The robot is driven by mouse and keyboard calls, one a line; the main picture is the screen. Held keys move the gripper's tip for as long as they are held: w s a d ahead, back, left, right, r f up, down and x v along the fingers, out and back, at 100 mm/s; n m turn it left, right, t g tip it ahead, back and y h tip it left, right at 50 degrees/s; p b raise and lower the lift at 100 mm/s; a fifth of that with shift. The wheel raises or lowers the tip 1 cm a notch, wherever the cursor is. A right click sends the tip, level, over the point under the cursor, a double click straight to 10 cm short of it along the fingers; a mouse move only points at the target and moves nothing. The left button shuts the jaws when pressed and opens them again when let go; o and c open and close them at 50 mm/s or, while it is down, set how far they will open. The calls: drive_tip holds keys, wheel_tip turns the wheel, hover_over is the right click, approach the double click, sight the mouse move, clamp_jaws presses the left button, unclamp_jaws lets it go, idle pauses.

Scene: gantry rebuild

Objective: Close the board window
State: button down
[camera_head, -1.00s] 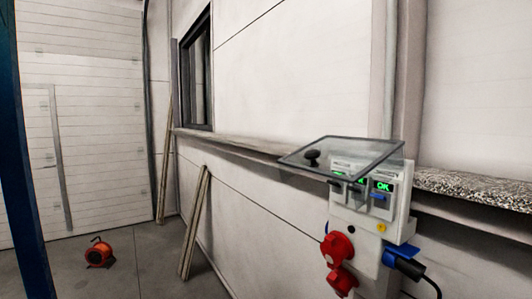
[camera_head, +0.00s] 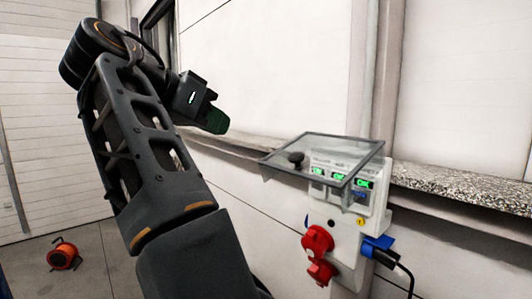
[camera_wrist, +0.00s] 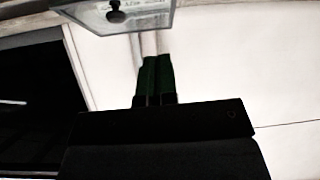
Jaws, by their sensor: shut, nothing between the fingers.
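The board (camera_head: 349,208) is a white electrical box on the wall, with green-lit switches, red sockets (camera_head: 318,255) and a blue plug (camera_head: 378,249). Its clear board window (camera_head: 330,150) is swung up and stands open, with a dark knob (camera_head: 296,157) on it. The window also shows at the top of the wrist view (camera_wrist: 150,16). My gripper (camera_head: 222,124) is shut and empty, up and left of the window and apart from it. In the wrist view its green fingers (camera_wrist: 155,62) lie together, pointing toward the window.
A ledge (camera_head: 440,182) with a speckled top runs along the wall at the right of the board. A black cable (camera_head: 405,278) hangs from the blue plug. An orange round device (camera_head: 64,256) sits on the floor at the left.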

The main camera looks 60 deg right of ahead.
drive_tip(key=m, duration=0.1)
drive_tip(key=b, duration=0.1)
approach(278, 164)
drive_tip(key=d, duration=0.5)
drive_tip(key=shift+s+d+f+g, duration=0.15)
drive_tip(key=shift+s+f, duration=0.1)
drive_tip(key=shift+f, duration=0.4)
drive_tip(key=shift+s+d+f+g, duration=0.15)
drive_tip(key=shift+s+f, duration=0.15)
drive_tip(key=shift+f, duration=0.35)
drive_tip(key=shift+f+b, duration=0.15)
drive_tip(key=shift+b, duration=0.25)
